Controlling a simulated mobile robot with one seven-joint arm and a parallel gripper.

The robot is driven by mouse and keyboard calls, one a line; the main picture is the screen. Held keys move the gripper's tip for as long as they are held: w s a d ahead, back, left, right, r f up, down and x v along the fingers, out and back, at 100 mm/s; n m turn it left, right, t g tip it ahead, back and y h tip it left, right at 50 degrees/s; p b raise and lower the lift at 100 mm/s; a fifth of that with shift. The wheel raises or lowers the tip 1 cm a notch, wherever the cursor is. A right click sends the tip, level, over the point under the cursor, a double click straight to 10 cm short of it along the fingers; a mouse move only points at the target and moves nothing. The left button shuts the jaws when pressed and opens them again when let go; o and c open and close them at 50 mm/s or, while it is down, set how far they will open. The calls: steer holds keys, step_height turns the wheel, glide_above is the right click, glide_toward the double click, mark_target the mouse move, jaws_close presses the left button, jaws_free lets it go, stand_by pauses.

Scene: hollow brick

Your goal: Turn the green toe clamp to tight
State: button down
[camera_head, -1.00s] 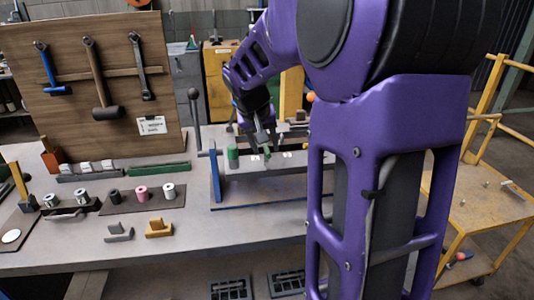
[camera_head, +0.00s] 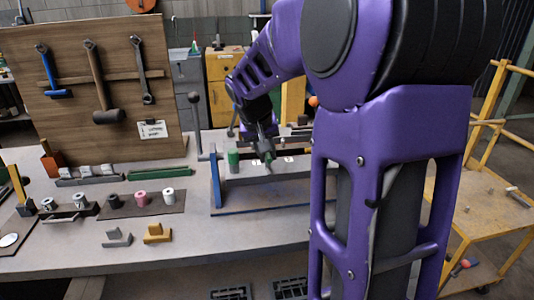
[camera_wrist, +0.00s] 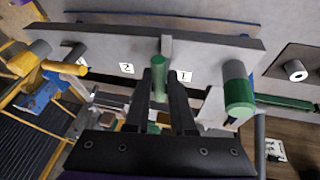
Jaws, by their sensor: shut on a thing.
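The green toe clamp shows as a small green handle (camera_wrist: 159,63) on a grey bar (camera_wrist: 212,48), beside the label 1. In the head view its green part (camera_head: 268,157) sits on top of the bar (camera_head: 250,178). My gripper (camera_wrist: 163,80) is shut on this green handle, one dark finger on each side of it. In the head view my gripper (camera_head: 265,146) reaches down to the bar from above. The fingers hide part of the handle and what lies under it.
A thicker green-topped cylinder (camera_wrist: 237,88) stands on the bar close to my gripper; the head view shows it too (camera_head: 233,160). A blue upright (camera_head: 215,180) stands at the bar's left end. Metal, black and pink cylinders (camera_head: 141,198) stand on the bench's left side.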

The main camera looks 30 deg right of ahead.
steer(key=shift+r+n+p, duration=0.1)
steer(key=shift+n+p, duration=0.4)
steer(key=shift+n+y, duration=0.3)
steer(key=c, duration=0.8)
jaws_free()
